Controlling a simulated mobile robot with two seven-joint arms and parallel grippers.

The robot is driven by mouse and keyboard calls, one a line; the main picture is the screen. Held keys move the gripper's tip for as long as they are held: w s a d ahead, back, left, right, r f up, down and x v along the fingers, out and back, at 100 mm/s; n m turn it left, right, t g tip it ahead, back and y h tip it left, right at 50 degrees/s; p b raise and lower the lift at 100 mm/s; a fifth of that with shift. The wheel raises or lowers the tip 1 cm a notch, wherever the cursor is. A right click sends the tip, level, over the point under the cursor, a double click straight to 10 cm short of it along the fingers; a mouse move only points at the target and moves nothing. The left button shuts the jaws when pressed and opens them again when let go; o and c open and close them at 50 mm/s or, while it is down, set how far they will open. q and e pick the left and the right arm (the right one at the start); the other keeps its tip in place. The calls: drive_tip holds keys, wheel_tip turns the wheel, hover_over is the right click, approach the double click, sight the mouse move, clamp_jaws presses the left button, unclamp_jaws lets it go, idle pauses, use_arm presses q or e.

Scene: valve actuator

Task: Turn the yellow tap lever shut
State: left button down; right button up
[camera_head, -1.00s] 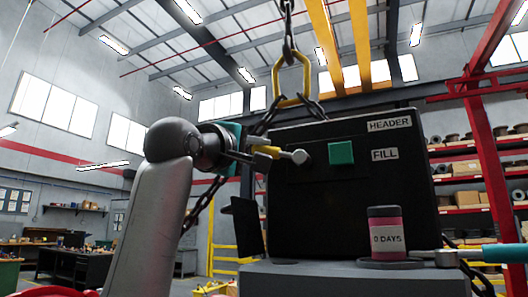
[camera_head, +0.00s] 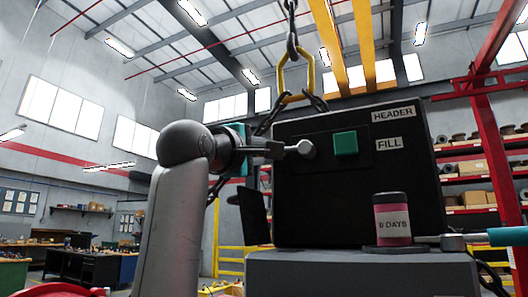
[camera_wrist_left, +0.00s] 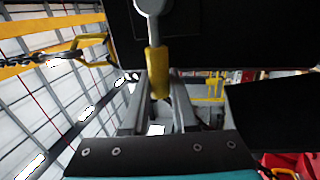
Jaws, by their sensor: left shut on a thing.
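The yellow tap lever (camera_wrist_left: 154,60) runs from a round grey tap hub (camera_wrist_left: 153,6) on the black box in the left wrist view. My left gripper (camera_wrist_left: 159,88) has its fingers on either side of the lever's yellow grip and is shut on it. In the head view, my left gripper (camera_head: 277,149) reaches in from the left, level with the tap hub (camera_head: 306,149). The fingers hide the yellow grip there. My right gripper is not in view.
The black box (camera_head: 355,205) bears HEADER and FILL labels and a teal square (camera_head: 346,143). A pink-banded jar reading 0 DAYS (camera_head: 392,219) stands in front on a grey ledge (camera_head: 360,264). A chain with a yellow link (camera_head: 296,77) hangs above. A teal-ended rod (camera_head: 505,236) lies right.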

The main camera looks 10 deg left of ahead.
use_arm(q)
drive_tip(key=c, duration=0.7)
unclamp_jaws()
drive_tip(key=shift+s, duration=0.15)
drive_tip(key=b+v, duration=0.5)
drive_tip(key=v, duration=1)
